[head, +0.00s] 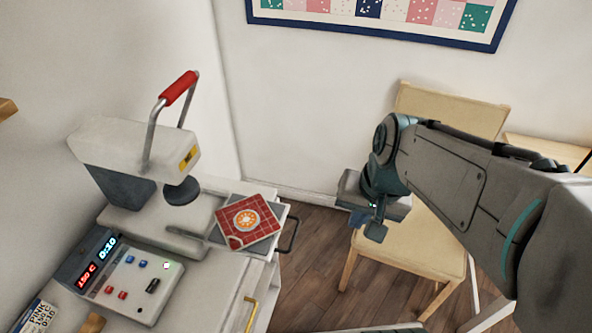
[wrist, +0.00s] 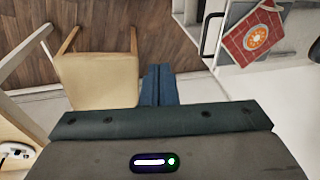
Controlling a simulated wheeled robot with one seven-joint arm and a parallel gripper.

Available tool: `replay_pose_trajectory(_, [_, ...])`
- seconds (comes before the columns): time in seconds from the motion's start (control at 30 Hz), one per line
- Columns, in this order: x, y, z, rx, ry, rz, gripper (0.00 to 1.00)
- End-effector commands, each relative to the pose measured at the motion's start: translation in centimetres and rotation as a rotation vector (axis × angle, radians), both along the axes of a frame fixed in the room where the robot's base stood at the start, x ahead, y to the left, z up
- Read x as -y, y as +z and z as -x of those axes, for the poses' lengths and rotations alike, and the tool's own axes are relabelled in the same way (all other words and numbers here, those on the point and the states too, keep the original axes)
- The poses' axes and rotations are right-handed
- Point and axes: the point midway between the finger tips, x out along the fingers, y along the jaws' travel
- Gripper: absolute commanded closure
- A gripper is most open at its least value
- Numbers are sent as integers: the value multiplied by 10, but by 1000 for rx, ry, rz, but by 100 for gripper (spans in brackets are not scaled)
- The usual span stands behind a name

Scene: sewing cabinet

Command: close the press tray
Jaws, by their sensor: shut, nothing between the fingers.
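The heat press (head: 135,160) stands on the white cabinet at the left in the head view, its red-gripped handle raised. The grey press tray (head: 208,232) sticks out to the right from under the press head. A red checked cloth with an orange emblem (head: 246,219) lies on it. The tray's dark loop handle (head: 291,236) is at its right end; this handle also shows in the wrist view (wrist: 209,34), at the upper right. My gripper (head: 377,228) is shut and empty, to the right of the tray and apart from it. Its blue fingers show in the wrist view (wrist: 159,84).
A control panel (head: 125,280) with lit digits sits in front of the press. A yellow drawer handle (head: 250,314) is on the cabinet below. A wooden chair (head: 415,245) stands behind and under my arm. Open floor (head: 315,240) lies between cabinet and chair.

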Motion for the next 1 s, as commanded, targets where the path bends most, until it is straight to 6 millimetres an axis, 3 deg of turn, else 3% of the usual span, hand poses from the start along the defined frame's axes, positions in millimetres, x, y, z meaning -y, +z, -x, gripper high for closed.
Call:
replay_pose_trajectory(0.03, [-1,-17,-8,-50,-120,-70,100])
replay_pose_trajectory(0.2, [-6,-51,-45,-244,-621,-356,100])
replay_pose_trajectory(0.4, [3,-81,-93,-458,-1124,-640,100])
replay_pose_trajectory(0.5, [10,-90,-111,-535,-1288,-737,100])
replay_pose_trajectory(0.77, [13,-101,-129,-612,-1437,-829,100])
replay_pose_trajectory(1.0, [-16,-130,-138,-615,-1433,-826,100])
